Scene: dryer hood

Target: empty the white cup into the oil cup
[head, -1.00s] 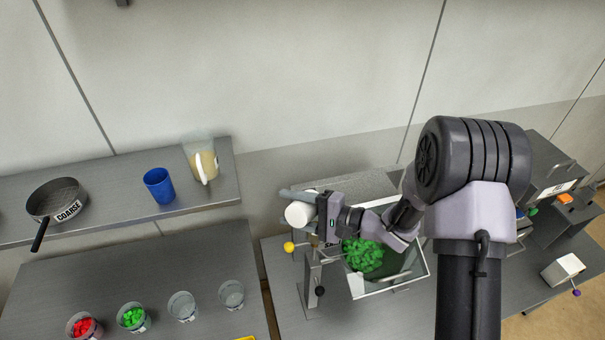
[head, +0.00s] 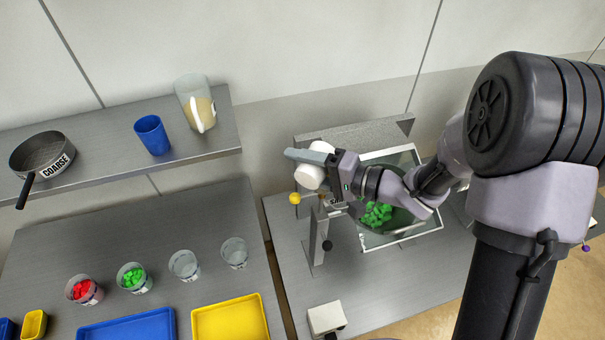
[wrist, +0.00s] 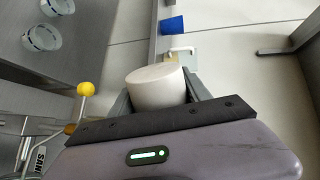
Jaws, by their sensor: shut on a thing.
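My gripper (head: 300,160) is shut on the white cup (head: 309,177), with one grey finger along the cup's upper side in the head view. The cup also shows between the fingers in the wrist view (wrist: 157,90). It is held in the air near the yellow knob; its opening and contents cannot be seen. Four small clear cups stand in a row on the left counter: one with red pieces (head: 84,291), one with green pieces (head: 134,278), and two that look empty, (head: 184,265) and (head: 234,252). I cannot tell which is the oil cup.
A stand with a yellow knob (head: 295,198) is just below the held cup. A glass-walled bin (head: 405,237) with a basket of green pieces is behind the wrist. The shelf holds a pan (head: 42,152), blue cup (head: 152,135) and jug (head: 196,103). Trays, blue (head: 130,327) and yellow (head: 230,320), lie in front.

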